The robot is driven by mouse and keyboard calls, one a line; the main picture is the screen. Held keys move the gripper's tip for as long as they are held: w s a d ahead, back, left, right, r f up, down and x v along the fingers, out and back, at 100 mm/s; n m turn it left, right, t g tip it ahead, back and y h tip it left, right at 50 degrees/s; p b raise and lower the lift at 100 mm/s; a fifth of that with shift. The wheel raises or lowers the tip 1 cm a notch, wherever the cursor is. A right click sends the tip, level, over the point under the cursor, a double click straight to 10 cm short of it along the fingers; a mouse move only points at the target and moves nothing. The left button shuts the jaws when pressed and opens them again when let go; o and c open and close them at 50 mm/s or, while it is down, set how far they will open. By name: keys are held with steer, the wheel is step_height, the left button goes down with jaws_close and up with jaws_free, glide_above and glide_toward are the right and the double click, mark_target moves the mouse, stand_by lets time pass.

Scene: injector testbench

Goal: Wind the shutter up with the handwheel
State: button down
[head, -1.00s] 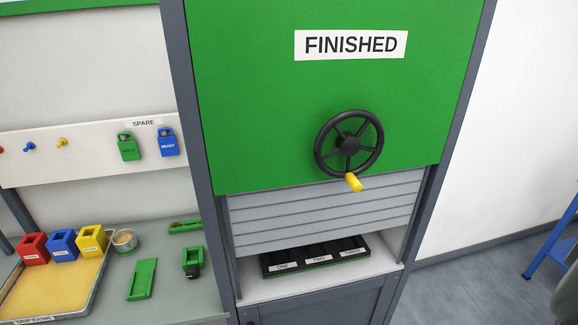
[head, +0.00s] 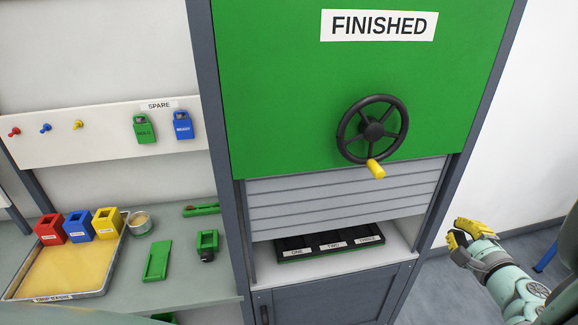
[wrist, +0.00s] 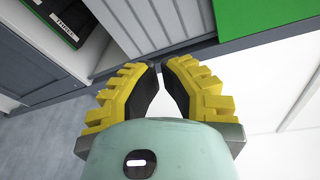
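The black handwheel (head: 372,130) with a yellow knob (head: 376,169) at its lower rim is on the green panel marked FINISHED (head: 290,75). Below the panel hangs the grey slatted shutter (head: 345,200), partly up, with an open gap beneath it. It also shows in the wrist view (wrist: 160,25). My gripper (head: 456,236) is at the lower right, right of the cabinet and below the wheel, apart from both. In the wrist view, its yellow-padded fingers (wrist: 161,72) hold nothing, and a narrow gap shows between their tips.
A black tray (head: 330,245) with labelled compartments sits in the gap under the shutter. On the left bench are a drip basin (head: 70,270) and red, blue and yellow blocks (head: 79,229). The cabinet's right post (head: 470,130) stands between my gripper and the wheel.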

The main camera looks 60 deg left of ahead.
steer(key=s+a+r+n+g+y, duration=0.3)
steer(key=s+r+n+g+y, duration=0.15)
steer(key=s+r, duration=0.2)
steer(key=s+a+r+p, duration=0.1)
steer(key=a+p, duration=0.8)
steer(key=a, duration=0.2)
steer(key=shift+s+a+r+g+p, duration=0.3)
steer(key=shift+r+g, duration=0.05)
steer(key=shift+g, duration=0.1)
steer(key=shift+s+a+f+m+y, duration=0.15)
steer(key=shift+s+m, duration=0.1)
steer(key=shift+m, duration=0.2)
steer(key=shift+s+a+f+m+y, duration=0.1)
steer(key=shift+s+m, duration=0.15)
steer(key=shift+m, duration=0.15)
